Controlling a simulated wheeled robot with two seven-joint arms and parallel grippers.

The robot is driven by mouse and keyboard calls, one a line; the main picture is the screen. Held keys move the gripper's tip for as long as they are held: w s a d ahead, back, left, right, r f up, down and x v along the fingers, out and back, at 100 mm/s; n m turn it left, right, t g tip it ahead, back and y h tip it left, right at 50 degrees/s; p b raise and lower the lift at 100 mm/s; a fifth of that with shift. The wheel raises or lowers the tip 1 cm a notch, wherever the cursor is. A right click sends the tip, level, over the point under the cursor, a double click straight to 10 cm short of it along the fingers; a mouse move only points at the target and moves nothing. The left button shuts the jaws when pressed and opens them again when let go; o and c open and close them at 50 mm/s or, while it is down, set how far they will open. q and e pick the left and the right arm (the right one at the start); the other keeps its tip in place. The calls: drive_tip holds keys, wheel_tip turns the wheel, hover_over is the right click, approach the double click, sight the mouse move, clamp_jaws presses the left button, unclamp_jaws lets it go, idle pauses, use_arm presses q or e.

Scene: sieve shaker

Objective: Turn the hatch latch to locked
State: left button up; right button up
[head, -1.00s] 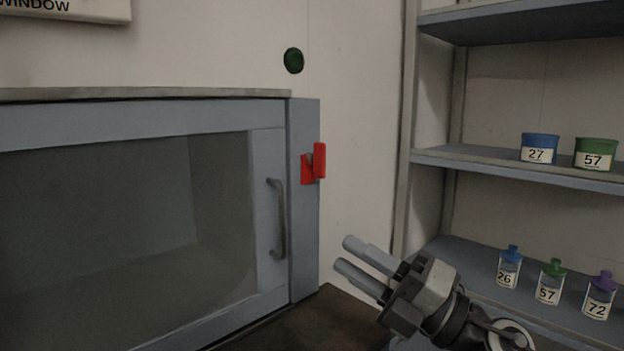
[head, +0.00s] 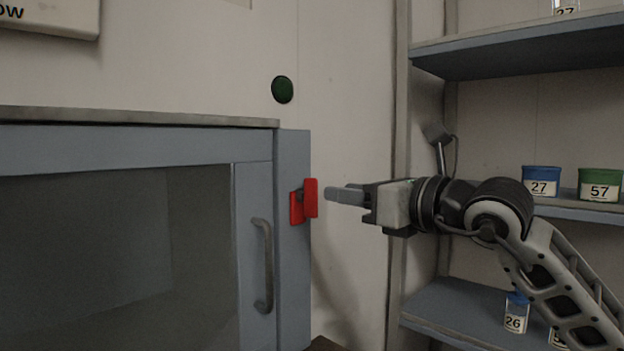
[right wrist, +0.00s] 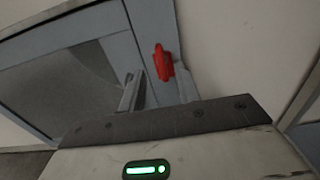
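The red latch (head: 311,198) is on the right-hand frame post of the hatch, with its handle upright, beside its red base plate (head: 296,209). The hatch (head: 120,146) looks closed, with a glass pane and a grey bar handle (head: 264,266). My right gripper (head: 332,195) points left at the latch from its right, with a small visible gap and no clear contact. In the right wrist view the latch (right wrist: 163,62) shows beyond and between the two spread fingers (right wrist: 160,93), with nothing held. My left gripper is out of view.
Shelves (head: 500,50) at the right hold a blue tub (head: 541,181), a green tub (head: 600,184) and small jars. The wall right of the hatch is bare.

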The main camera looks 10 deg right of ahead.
sight(317, 189)
drive_tip(key=p+x, duration=0.2)
drive_tip(key=x, duration=0.6)
drive_tip(key=shift+c, duration=0.3)
clamp_jaws()
